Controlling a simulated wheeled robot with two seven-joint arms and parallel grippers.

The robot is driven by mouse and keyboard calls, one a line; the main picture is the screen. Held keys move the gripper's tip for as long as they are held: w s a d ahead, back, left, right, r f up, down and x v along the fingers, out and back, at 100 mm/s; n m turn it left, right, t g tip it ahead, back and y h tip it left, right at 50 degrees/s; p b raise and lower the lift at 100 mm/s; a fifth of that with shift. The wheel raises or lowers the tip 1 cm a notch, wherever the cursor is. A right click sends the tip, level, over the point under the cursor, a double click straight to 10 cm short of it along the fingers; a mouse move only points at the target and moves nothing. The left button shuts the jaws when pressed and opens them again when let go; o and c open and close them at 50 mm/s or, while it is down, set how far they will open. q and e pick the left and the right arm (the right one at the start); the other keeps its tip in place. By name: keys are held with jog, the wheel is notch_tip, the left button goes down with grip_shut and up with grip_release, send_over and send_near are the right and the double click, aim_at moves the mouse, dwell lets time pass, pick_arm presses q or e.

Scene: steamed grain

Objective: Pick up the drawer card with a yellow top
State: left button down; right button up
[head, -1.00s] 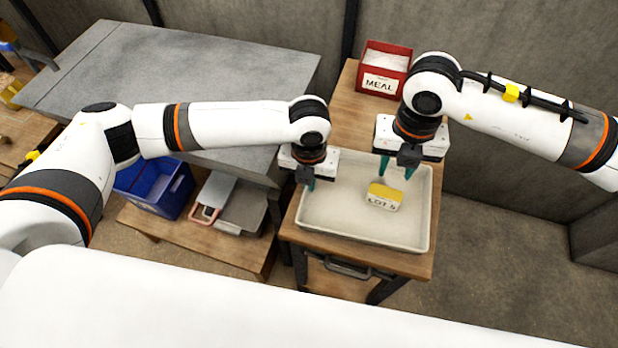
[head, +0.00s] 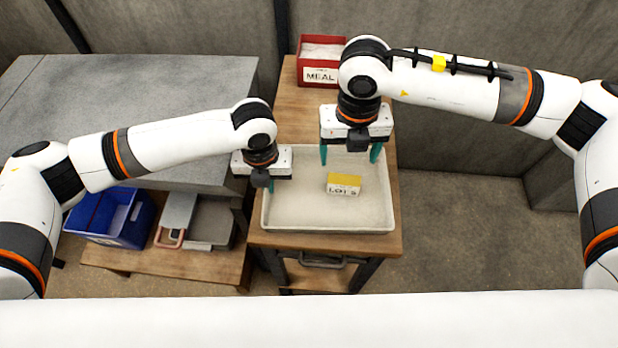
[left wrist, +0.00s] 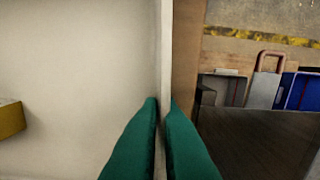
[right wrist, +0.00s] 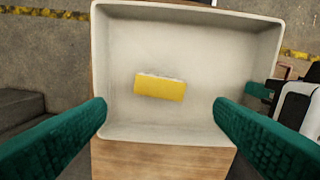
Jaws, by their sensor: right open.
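The drawer card with a yellow top (head: 344,180) is a small block with a white front reading "LOT 5". It lies in the pale tray (head: 330,227), right of its middle, and also shows in the right wrist view (right wrist: 160,88). My right gripper (head: 350,153) is open and empty above the tray's back part, behind the card; its fingers (right wrist: 160,108) appear either side of the card in the right wrist view, not touching it. My left gripper (head: 269,187) is at the tray's left wall, its fingers (left wrist: 163,100) closed around the rim.
A red "MEAL" bin (head: 317,62) stands behind the tray on the wooden table (head: 300,105). A grey table (head: 130,105) is at the left. A blue bin (head: 110,218) and grey containers (head: 208,222) sit on a low wooden shelf. Floor at the right is clear.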

aim_at(344, 179)
jog(key=shift+o, duration=0.9)
jog(key=shift+n, duration=0.3)
jog(key=n, duration=0.7)
jog(key=shift+r, duration=0.15)
notch_tip(344, 179, down, 11)
jog(key=n, duration=2.6)
jog(key=c, duration=1.1)
